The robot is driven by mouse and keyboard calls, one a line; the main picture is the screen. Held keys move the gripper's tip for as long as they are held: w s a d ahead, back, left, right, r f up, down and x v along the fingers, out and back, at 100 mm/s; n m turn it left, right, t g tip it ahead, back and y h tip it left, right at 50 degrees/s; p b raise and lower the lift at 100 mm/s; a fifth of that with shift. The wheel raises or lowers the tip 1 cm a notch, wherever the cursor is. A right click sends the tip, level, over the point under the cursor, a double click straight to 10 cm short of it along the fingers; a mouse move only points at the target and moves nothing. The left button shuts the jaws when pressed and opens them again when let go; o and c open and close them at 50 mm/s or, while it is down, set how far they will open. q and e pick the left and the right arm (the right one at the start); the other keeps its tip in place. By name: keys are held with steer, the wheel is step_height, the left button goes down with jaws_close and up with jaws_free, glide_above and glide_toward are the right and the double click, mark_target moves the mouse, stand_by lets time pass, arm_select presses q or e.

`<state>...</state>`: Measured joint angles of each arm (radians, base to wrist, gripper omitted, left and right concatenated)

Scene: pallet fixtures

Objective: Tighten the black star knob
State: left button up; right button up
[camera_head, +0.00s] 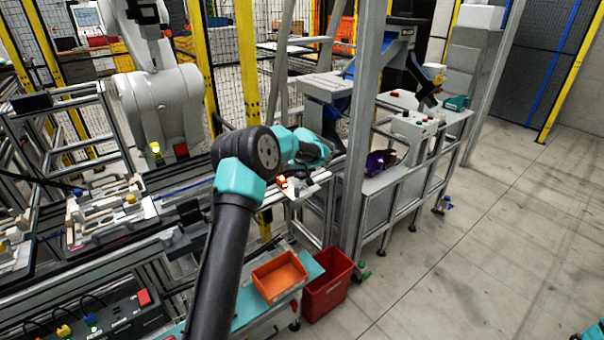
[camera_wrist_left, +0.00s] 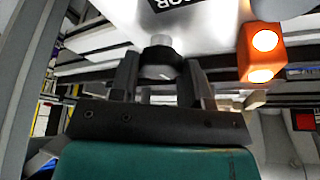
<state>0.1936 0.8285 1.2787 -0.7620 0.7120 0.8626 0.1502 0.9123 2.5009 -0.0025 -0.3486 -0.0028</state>
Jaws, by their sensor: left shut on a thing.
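The black star knob (camera_wrist_left: 162,56) shows in the left wrist view, with a pale, rounded part above and below its dark band. My left gripper (camera_wrist_left: 159,72) has one dark finger on each side of the knob and is shut on it. The knob sits against a white housing (camera_wrist_left: 195,18) with dark lettering. In the head view my left arm reaches over the conveyor line; its wrist hides the fingers and the knob. My right gripper is not in view.
A lit orange lamp block (camera_wrist_left: 261,52) is close to the right of the fingers, and its glow shows in the head view (camera_head: 282,182). A grey post (camera_head: 366,120) stands just right of my wrist. An orange tray (camera_head: 279,277) and a red bin (camera_head: 327,284) are below.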

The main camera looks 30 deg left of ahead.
arm_select(q)
steer(key=shift+m, duration=0.3)
steer(key=m+h, duration=0.1)
steer(key=m, duration=0.3)
steer(key=shift+a+t+h, duration=0.15)
steer(key=shift+t+h, duration=0.25)
steer(key=m+h, duration=0.1)
steer(key=m, duration=0.4)
steer(key=shift+a+h, duration=0.15)
steer(key=shift+h, duration=0.25)
steer(key=m+h, duration=0.1)
steer(key=m, duration=0.1)
steer(key=m+g, duration=0.1)
steer(key=m, duration=0.2)
steer(key=shift+a+h, duration=0.1)
steer(key=shift+h, duration=0.3)
steer(key=m+g+h, duration=0.1)
steer(key=m, duration=0.3)
steer(key=shift+w+a+m, duration=0.1)
steer(key=shift+m, duration=0.3)
steer(key=shift+g, duration=0.3)
steer(key=o, duration=0.9)
steer(key=shift+o, duration=0.2)
